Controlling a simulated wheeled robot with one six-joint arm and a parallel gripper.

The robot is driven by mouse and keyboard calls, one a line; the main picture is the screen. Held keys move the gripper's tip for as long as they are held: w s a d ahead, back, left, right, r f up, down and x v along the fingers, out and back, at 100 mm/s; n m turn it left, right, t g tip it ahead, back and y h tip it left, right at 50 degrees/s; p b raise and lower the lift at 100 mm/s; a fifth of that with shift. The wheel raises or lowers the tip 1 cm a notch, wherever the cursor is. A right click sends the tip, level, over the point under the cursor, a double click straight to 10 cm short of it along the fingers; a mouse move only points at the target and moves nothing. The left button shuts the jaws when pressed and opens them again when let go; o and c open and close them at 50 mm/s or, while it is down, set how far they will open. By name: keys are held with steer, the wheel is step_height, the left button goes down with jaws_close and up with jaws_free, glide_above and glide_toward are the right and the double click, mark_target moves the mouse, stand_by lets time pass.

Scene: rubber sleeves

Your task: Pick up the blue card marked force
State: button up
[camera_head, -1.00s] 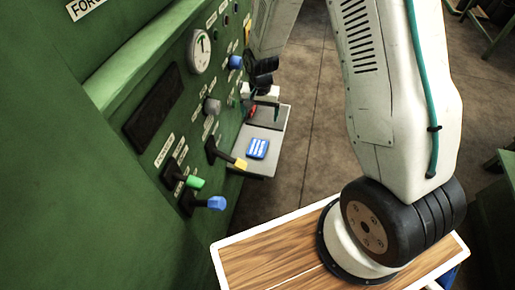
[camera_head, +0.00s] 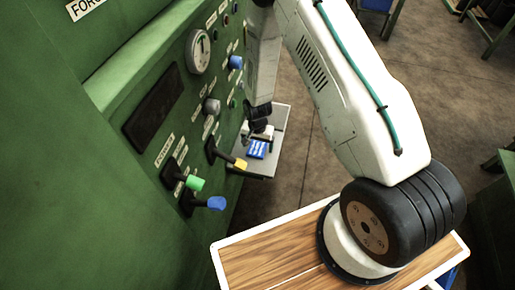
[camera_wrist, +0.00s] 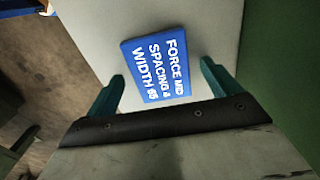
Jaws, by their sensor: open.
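The blue card (camera_wrist: 157,62) lies flat on a grey shelf (camera_wrist: 95,30). In the wrist view its white print reads FORCE, SPACING and WIDTH. My gripper (camera_wrist: 160,72) is open, with one teal finger on either side of the card's near part. I cannot tell how high the fingers are above the shelf. In the head view the card (camera_head: 257,149) shows on the shelf (camera_head: 270,165), partly hidden by my gripper (camera_head: 258,134) just above it.
A green machine panel (camera_head: 150,200) stands to the left of the shelf. Green (camera_head: 194,183), blue (camera_head: 216,203) and yellow (camera_head: 240,164) lever knobs stick out near it. Brown floor (camera_head: 310,170) is open to the right.

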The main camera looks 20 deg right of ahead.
steer(key=shift+f, duration=0.1)
steer(key=c, duration=1.1)
steer(key=shift+o, duration=0.2)
